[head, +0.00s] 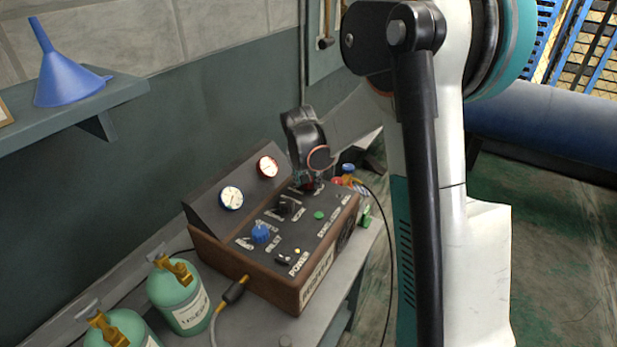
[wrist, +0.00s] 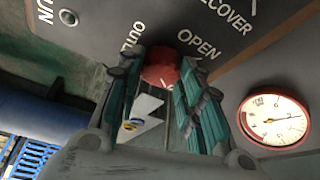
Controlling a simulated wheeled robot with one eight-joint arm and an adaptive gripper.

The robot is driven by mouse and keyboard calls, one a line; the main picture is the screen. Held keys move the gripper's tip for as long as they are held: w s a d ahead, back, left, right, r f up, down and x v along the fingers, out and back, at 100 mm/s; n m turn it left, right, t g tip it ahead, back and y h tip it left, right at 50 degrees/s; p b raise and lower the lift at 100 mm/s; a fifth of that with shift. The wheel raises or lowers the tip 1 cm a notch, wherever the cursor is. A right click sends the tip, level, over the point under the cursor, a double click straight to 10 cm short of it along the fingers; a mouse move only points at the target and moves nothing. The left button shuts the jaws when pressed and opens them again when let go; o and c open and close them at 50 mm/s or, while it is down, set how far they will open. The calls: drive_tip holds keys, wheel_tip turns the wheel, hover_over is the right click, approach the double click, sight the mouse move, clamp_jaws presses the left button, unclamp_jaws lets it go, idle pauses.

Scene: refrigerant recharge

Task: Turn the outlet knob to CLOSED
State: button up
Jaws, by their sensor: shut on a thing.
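The outlet knob (wrist: 161,70) is red and sits on the machine's dark panel, with the lettering "OUTL" and "OPEN" beside it in the wrist view. My gripper (wrist: 158,85) has its two teal-padded fingers on either side of the knob and is shut on it. In the head view my gripper (head: 308,182) reaches down to the far right part of the panel and hides most of the knob. Which way the knob points cannot be told, and no "CLOSED" lettering is readable.
The recharge machine (head: 305,289) stands on a grey bench. Its panel has a blue knob (head: 260,233), a black knob (head: 289,205), a green button (head: 319,215) and two gauges, one white-and-blue (head: 231,197), one red-rimmed (head: 268,166). Green cylinders (head: 180,300) stand at left.

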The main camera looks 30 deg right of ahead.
drive_tip(key=shift+m, duration=0.6)
drive_tip(key=shift+h, duration=0.3)
drive_tip(key=o, duration=1.1)
drive_tip(key=shift+g, duration=0.3)
drive_tip(key=shift+c, duration=0.2)
drive_tip(key=v, duration=1.2)
